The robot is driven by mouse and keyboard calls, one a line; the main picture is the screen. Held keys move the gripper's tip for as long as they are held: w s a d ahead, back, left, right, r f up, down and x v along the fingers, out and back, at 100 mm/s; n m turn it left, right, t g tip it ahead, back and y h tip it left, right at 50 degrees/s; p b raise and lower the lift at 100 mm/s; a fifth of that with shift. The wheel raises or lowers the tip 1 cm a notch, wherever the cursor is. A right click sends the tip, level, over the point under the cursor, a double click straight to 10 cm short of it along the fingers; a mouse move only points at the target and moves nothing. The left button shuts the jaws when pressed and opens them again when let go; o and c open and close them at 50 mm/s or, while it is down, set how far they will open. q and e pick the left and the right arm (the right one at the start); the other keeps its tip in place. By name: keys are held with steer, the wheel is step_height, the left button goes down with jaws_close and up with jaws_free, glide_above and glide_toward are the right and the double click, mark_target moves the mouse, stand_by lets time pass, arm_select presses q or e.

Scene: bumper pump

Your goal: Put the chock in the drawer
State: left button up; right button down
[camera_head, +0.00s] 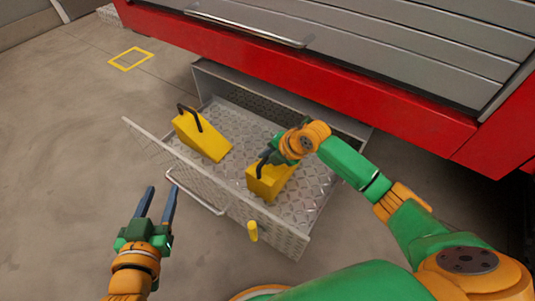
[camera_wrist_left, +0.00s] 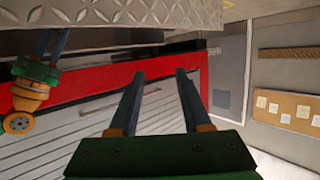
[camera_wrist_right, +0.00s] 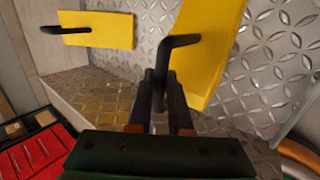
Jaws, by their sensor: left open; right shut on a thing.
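Two yellow wedge chocks with black handles are in the open drawer (camera_head: 318,204) with its diamond-plate floor. One chock (camera_head: 205,140) sits in the left part of the drawer, free of both grippers; it also shows in the right wrist view (camera_wrist_right: 108,30). The other chock (camera_head: 266,182) is in the right part. My right gripper (camera_head: 268,160) is shut on this chock's black handle; the right wrist view shows the chock (camera_wrist_right: 212,50) just beyond the fingers. I cannot tell whether it touches the drawer floor. My left gripper (camera_head: 160,200) is open and empty, in front of the drawer.
The drawer's front has a silver handle (camera_head: 195,192) and a small yellow piece (camera_head: 252,231). A red and grey vehicle body (camera_head: 300,70) overhangs the drawer's back. A yellow square (camera_head: 130,59) is marked on the floor. Floor left of the drawer is clear.

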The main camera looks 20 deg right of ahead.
steer(key=shift+f, duration=0.15)
arm_select(q)
steer(key=shift+w+d+r+t, duration=0.15)
steer(key=shift+r+t, duration=0.15)
steer(key=shift+r, duration=0.25)
steer(key=shift+w+d+r+t, duration=0.15)
steer(key=shift+r+t, duration=0.15)
steer(key=shift+r, duration=0.25)
steer(key=shift+a, duration=0.1)
arm_select(e)
steer(key=c, duration=1.2)
jaws_free()
steer(key=shift+f, duration=0.1)
steer(key=o, duration=0.4)
steer(key=shift+c, duration=0.2)
